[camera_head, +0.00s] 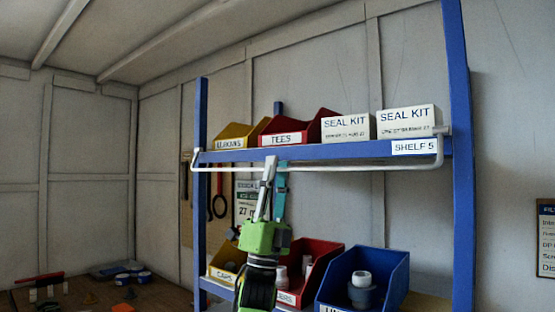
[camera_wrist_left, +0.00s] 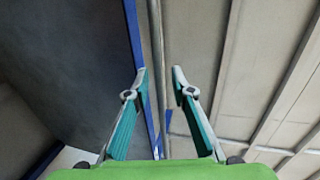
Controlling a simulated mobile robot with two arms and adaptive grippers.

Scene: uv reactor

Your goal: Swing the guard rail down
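The guard rail (camera_head: 340,167) is a thin white bar with bent ends, running across the front of the upper shelf marked SHELF 5, along the lower edge of its blue beam (camera_head: 330,151). My left gripper (camera_head: 275,165), green with grey and teal fingers, reaches up from below to the rail, left of its middle. In the left wrist view the fingers (camera_wrist_left: 160,75) are apart, and the rail (camera_wrist_left: 161,50) runs between them without clear contact on either side. My right gripper is not in view.
The upper shelf holds a yellow bin (camera_head: 236,135), a red bin (camera_head: 300,127) and two SEAL KIT boxes (camera_head: 405,121). Below are a red bin (camera_head: 318,255) and a blue bin (camera_head: 385,270). Blue posts (camera_head: 461,180) flank the shelves. A bench (camera_head: 75,295) stands at lower left.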

